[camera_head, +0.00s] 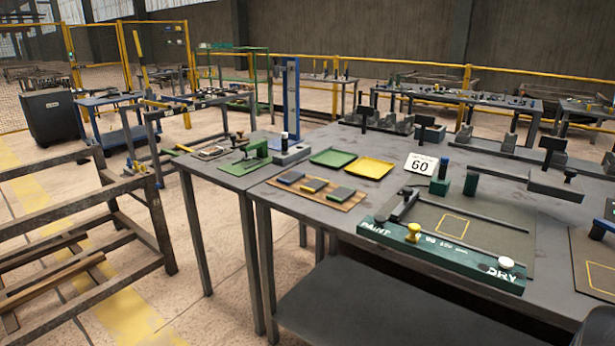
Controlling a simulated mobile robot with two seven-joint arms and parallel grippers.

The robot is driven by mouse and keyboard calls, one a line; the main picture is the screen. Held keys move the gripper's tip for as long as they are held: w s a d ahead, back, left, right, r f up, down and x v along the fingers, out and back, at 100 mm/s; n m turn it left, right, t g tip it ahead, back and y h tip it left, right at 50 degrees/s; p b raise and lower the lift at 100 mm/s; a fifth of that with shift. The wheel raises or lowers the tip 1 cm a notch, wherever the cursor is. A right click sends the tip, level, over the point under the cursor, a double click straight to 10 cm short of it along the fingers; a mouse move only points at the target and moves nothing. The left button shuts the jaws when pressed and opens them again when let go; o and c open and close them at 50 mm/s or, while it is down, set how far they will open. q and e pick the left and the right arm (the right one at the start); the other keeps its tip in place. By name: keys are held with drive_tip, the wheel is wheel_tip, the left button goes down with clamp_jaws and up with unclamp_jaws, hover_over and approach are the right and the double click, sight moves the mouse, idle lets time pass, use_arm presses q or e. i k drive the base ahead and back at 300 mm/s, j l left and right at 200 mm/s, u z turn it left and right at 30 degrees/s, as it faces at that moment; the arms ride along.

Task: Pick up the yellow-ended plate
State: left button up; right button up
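The plate that looks yellow-ended (314,185) is a small dark plate with a yellowish edge. It lies flat on a brown board (331,203) near the front left of the grey table. It is in the middle of a row of three, between a blue-marked plate (290,177) and a green-marked plate (342,194). Nothing covers it. I see neither of my grippers in the head view.
A green tray (334,157) and a yellow tray (371,168) lie behind the plates. A green fixture bar marked PAINT and DRY (445,252) stands to the right, with a sign reading 60 (420,165) behind it. A blue column (291,100) rises at the back left.

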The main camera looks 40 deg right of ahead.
sight(313, 186)
drive_tip(key=i+j+z, duration=0.15)
drive_tip(key=i+z, duration=0.3)
drive_tip(key=i+j+z, duration=0.4)
drive_tip(key=i+l, duration=0.1)
drive_tip(key=i, duration=0.05)
